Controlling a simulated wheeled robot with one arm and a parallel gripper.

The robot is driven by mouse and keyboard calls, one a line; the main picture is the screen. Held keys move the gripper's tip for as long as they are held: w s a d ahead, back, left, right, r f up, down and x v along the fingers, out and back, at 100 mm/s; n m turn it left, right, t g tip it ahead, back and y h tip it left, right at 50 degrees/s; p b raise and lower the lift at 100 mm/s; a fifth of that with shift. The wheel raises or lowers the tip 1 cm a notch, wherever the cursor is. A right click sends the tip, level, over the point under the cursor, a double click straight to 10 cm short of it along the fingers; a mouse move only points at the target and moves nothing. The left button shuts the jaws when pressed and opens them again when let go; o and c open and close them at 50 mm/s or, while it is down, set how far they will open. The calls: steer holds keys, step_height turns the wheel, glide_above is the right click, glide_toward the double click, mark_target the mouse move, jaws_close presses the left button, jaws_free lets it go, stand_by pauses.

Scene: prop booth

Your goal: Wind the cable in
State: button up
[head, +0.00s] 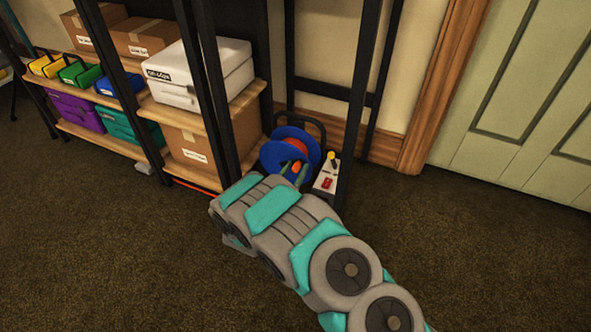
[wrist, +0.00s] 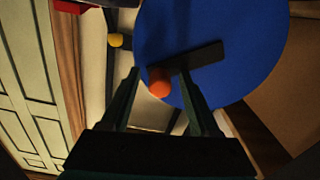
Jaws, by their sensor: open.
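The cable reel (head: 284,146) is a blue disc with orange-red cable at its middle, low beside the shelf's right end. In the wrist view the blue disc (wrist: 235,25) fills the upper middle. A dark crank arm (wrist: 205,56) lies across it and ends in a round orange knob (wrist: 159,86). My gripper (wrist: 159,72) is open, with one finger on each side of the knob in this view. I cannot tell whether either finger touches it. An orange strand (head: 197,186), perhaps cable, lies on the floor along the shelf's base.
Next to the reel is a pale box (head: 327,178) with a yellow knob and a red switch. Dark shelf posts (head: 357,100) stand close around the reel. The shelf holds cardboard boxes (head: 190,150) and a white case (head: 200,72). The carpet (head: 110,250) in front is clear.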

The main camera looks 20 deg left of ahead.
jaws_close()
stand_by(0.5)
stand_by(0.9)
